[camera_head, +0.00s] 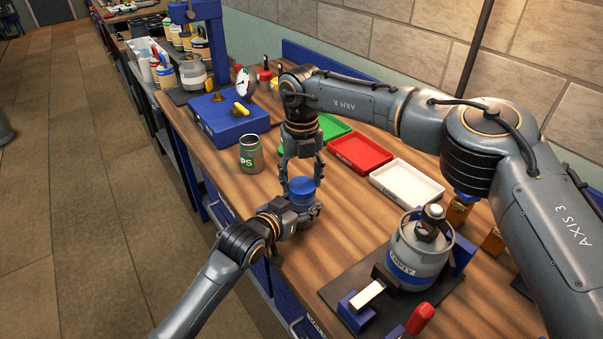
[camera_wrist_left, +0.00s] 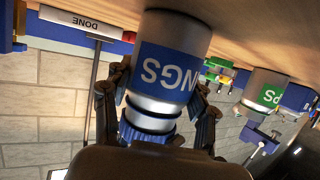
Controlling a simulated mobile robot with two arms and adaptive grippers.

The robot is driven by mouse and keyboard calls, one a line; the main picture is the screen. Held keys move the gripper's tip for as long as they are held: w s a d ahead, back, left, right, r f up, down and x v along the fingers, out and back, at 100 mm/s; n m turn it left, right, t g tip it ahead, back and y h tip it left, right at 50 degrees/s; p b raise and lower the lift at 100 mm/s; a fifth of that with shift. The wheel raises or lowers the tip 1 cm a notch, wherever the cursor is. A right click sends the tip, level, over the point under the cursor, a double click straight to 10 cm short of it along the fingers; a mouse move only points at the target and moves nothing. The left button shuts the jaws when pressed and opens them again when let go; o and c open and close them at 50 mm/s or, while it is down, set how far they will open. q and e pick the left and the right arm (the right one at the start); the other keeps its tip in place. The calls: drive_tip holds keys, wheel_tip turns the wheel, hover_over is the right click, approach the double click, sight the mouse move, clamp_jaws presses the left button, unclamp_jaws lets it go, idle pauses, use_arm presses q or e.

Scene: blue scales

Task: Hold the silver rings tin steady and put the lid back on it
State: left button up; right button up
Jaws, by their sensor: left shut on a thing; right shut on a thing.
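The rings tin (camera_wrist_left: 170,65) is silver with a blue label reading "NGS" and shows upside down in the left wrist view. My left gripper (camera_wrist_left: 158,112) is shut on it from the side; in the head view this gripper (camera_head: 303,212) hides most of the tin. The blue lid (camera_head: 302,186) is at the tin's top, between the fingertips of my right gripper (camera_head: 302,176), which comes down from above and is shut on it. The ribbed blue lid (camera_wrist_left: 148,134) also shows against the silver rim in the wrist view. I cannot tell whether it is fully seated.
A green-labelled tin (camera_head: 251,154) stands left of my grippers. Green (camera_head: 333,127), red (camera_head: 360,153) and white (camera_head: 406,181) trays lie behind to the right. A canister (camera_head: 418,255) stands on a dark fixture at the front right. Bare bench lies between.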

drive_tip(key=shift+f, duration=0.6)
idle(0.5)
drive_tip(key=m, duration=0.3)
drive_tip(key=shift+d+m, duration=0.1)
drive_tip(key=shift+m, duration=0.3)
drive_tip(key=m, duration=0.9)
drive_tip(key=shift+s+d+m, duration=0.1)
drive_tip(key=shift+d+m, duration=0.1)
drive_tip(key=shift+m, duration=0.2)
drive_tip(key=m, duration=0.5)
drive_tip(key=shift+s+m, duration=0.15)
drive_tip(key=shift+m, duration=0.25)
drive_tip(key=m, duration=0.7)
drive_tip(key=shift+s, duration=0.15)
